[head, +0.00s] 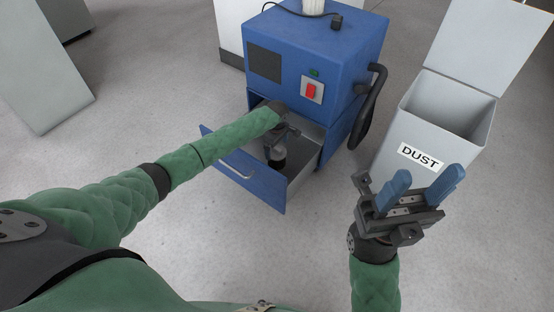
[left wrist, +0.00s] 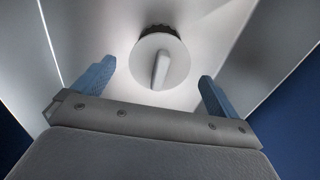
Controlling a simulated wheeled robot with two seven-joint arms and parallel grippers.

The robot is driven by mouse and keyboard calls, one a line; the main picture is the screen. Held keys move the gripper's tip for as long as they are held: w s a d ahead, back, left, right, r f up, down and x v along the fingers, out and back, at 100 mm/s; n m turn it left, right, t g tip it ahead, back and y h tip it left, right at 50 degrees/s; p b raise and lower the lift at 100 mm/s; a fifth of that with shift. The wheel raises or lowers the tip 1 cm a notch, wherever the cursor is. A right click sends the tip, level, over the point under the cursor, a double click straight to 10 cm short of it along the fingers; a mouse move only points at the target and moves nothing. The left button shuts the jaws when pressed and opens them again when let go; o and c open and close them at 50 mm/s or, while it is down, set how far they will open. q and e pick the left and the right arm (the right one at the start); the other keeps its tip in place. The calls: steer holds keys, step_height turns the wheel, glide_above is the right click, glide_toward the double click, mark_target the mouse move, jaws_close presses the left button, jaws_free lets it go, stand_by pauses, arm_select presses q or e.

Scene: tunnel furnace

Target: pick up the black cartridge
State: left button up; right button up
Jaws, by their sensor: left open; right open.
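The black cartridge (head: 277,156) stands in the open drawer (head: 262,187) of the blue machine, partly hidden by my left arm and gripper. In the left wrist view it shows as a pale round face (left wrist: 175,72) with a raised bar-shaped handle (left wrist: 160,70) and a dark rim behind. My left gripper (head: 283,132) reaches into the drawer above the cartridge. Its blue fingers are open, one on each side of the handle in the left wrist view and apart from it. My right gripper (head: 423,190) is open and empty, in front of the dust bin.
The blue machine (head: 330,45) has a red switch (head: 311,91) and a black hose (head: 370,105) on its right side. The drawer walls surround my left gripper closely. A grey bin (head: 395,135) labelled DUST stands at the right. The floor in front is clear.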

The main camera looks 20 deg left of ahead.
mark_target(277, 156)
arm_select(q)
step_height(277, 156, down, 4)
steer(key=shift+r+b, duration=0.15)
steer(key=shift+b, duration=0.4)
steer(key=shift+c, duration=0.2)
steer(key=c, duration=1.1)
steer(key=shift+r, duration=0.15)
